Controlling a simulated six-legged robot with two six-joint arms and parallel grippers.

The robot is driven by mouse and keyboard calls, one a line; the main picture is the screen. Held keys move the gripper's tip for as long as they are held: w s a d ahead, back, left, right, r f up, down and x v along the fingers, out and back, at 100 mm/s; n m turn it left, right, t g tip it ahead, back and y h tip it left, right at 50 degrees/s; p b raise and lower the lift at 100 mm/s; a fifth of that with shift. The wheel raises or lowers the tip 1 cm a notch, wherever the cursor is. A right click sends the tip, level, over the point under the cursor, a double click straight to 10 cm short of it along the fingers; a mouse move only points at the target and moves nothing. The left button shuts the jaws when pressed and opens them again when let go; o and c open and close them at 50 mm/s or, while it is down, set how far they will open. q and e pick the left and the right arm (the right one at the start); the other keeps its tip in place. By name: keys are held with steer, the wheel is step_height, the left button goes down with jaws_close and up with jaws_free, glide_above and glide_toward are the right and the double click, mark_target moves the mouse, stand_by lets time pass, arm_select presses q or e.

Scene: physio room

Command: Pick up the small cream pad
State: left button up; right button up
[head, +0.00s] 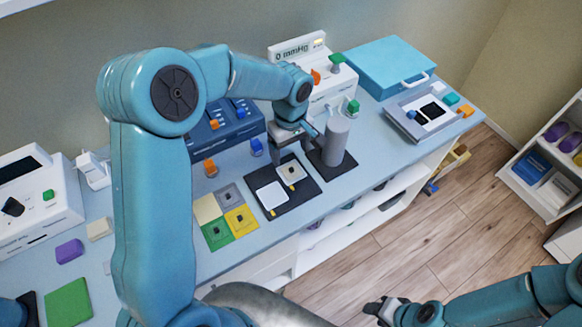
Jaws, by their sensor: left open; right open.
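The small cream pad (291,172), with a dark centre spot and a small yellow tab, lies on a black mat (307,186) on the blue counter. A larger white pad (271,196), also with a yellow tab, lies beside it on the same mat. My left gripper (291,150) points down just behind and above the cream pad, open, with its fingers spread and nothing between them. Whether its tips touch anything is unclear. My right gripper (385,309) is at the bottom, open and empty, over the floor in front of the counter.
A grey cylinder (336,142) stands upright close to the right of my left gripper. Coloured squares (218,232) lie left of the mat. A blue switch box (226,122) and a white gauge unit (335,85) stand behind. The counter right of the cylinder has free room.

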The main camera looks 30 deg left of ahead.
mark_target(291, 168)
arm_select(q)
steer(key=shift+d+f, duration=0.1)
steer(key=shift+f, duration=0.25)
steer(key=shift+s+d+f, duration=0.1)
steer(key=shift+f, duration=0.1)
steer(key=shift+s+f+p, duration=0.15)
steer(key=shift+f+p, duration=0.3)
steer(key=shift+f, duration=0.15)
steer(key=shift+s+f+p, duration=0.15)
steer(key=shift+f+p, duration=0.25)
steer(key=shift+f, duration=0.2)
steer(key=shift+w+f, duration=0.15)
steer(key=shift+f, duration=0.45)
steer(key=shift+w+f, duration=0.15)
steer(key=shift+f, duration=0.5)
steer(key=shift+s, duration=0.2)
steer(key=shift+c, duration=0.6)
steer(key=shift+w, duration=0.1)
jaws_close()
